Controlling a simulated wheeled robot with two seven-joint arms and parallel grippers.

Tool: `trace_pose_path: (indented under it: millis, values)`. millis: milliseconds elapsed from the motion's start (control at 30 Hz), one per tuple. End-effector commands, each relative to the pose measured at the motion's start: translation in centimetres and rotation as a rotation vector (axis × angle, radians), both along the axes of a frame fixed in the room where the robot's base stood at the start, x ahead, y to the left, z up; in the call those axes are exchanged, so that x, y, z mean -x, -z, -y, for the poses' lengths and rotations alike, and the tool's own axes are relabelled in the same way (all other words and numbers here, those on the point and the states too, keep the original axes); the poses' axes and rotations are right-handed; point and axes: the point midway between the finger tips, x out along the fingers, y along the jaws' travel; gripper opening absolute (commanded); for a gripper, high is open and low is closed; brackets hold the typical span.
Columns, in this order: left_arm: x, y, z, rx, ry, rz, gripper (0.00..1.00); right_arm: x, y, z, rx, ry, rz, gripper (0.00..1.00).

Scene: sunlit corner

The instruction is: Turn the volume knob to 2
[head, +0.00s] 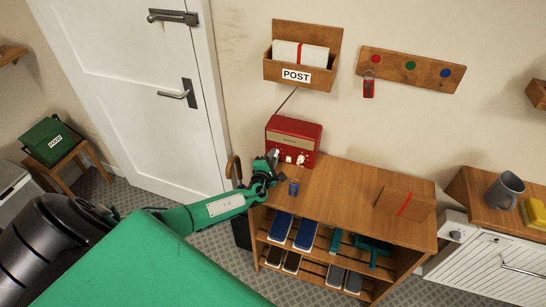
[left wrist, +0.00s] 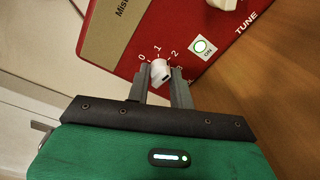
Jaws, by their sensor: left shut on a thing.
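A red radio (head: 293,128) stands at the back left of the wooden shelf unit's top. In the left wrist view its front (left wrist: 130,35) has a white volume knob (left wrist: 160,73) with the marks 0, 1 and 2 visible around it; a further mark is partly covered by a finger. My left gripper (left wrist: 161,83) is shut on the knob, one grey finger on each side. The knob has a small dark mark, but I cannot tell which number it points to. In the head view my left gripper (head: 273,157) is at the radio's front. My right gripper is not in view.
A small blue cup (head: 293,188) stands close to my gripper. A brown parcel (head: 404,202) lies farther right on the shelf top (head: 345,185), with clear room between.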

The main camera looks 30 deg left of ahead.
Motion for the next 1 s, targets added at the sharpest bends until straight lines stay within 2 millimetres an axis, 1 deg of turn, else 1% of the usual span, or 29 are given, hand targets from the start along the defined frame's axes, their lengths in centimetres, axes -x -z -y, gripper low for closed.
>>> trace_pose_path:
  millis: [333, 367, 433, 467, 767, 867, 1000]
  values:
    - [0.0, 0.0, 0.1, -0.001, 0.001, -0.001, 0.0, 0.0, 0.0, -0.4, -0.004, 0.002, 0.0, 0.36]
    - [0.0, 0.0, 0.1, -0.001, 0.001, -0.001, 0.28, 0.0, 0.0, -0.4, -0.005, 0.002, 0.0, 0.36]
    - [0.0, 0.0, 0.1, 0.0, 0.001, 0.0, 0.42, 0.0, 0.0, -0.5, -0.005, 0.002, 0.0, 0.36]
    - [0.0, 0.0, 0.1, 0.0, 0.0, -0.001, 0.44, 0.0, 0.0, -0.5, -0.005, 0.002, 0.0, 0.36]
    - [0.1, 0.0, 0.1, 0.0, 0.0, -0.001, 0.44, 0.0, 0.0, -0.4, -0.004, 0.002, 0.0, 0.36]
    - [0.7, 0.1, 0.2, 0.001, 0.002, -0.001, 0.44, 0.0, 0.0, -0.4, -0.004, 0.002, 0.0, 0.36]
    - [2.4, 0.0, 0.6, 0.001, 0.002, -0.001, 0.44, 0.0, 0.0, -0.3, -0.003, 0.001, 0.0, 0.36]
